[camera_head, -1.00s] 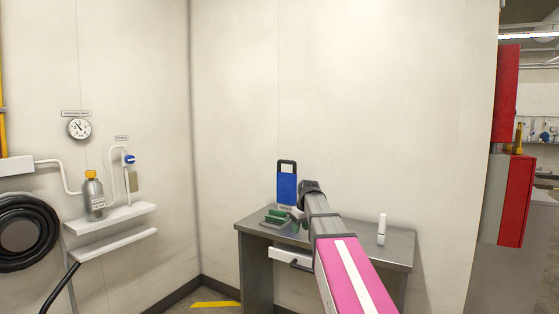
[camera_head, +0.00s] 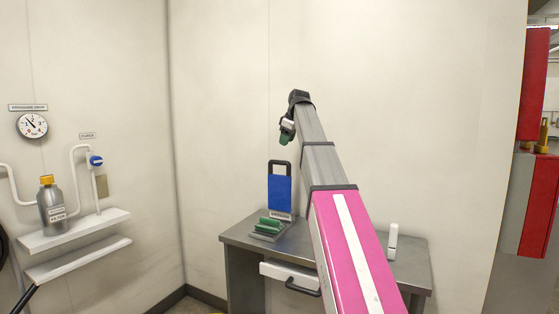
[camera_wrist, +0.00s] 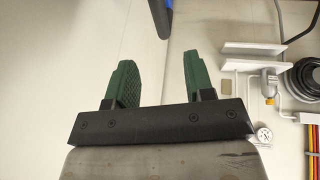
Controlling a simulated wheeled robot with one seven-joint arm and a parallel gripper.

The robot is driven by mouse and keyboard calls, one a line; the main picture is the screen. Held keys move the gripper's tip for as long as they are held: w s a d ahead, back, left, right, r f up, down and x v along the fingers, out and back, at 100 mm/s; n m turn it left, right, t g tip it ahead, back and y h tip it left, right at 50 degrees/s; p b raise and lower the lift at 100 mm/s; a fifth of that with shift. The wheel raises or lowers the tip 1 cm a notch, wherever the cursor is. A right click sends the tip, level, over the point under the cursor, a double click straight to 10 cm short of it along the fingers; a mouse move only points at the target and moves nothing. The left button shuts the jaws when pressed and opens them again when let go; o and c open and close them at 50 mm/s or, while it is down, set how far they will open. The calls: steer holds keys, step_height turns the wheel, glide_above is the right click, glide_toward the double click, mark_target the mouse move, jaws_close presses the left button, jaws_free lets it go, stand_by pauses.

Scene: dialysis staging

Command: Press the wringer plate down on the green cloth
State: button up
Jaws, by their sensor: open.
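The wringer stands at the left back of the grey metal table. Its blue plate (camera_head: 280,193), with a black handle loop on top, is upright. The green cloth (camera_head: 268,226) lies in a low, folded-looking heap on the grey base in front of the plate. My gripper (camera_head: 287,132) is up in the air, above and apart from the plate and the cloth. In the wrist view my gripper (camera_wrist: 156,80) has its two green fingers wide apart with nothing between them. A blue and black piece, probably the plate, shows at the top edge of that view (camera_wrist: 160,15).
The metal table (camera_head: 345,251) has a white drawer front (camera_head: 290,275) with a black handle. A small white upright object (camera_head: 392,241) stands at its right. At left, wall shelves (camera_head: 75,232) carry a grey bottle (camera_head: 51,208) near pipes and a gauge. The tabletop middle is partly behind my arm.

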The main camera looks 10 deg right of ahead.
steer(key=x, duration=1)
steer(key=shift+f, duration=0.2)
jaws_close()
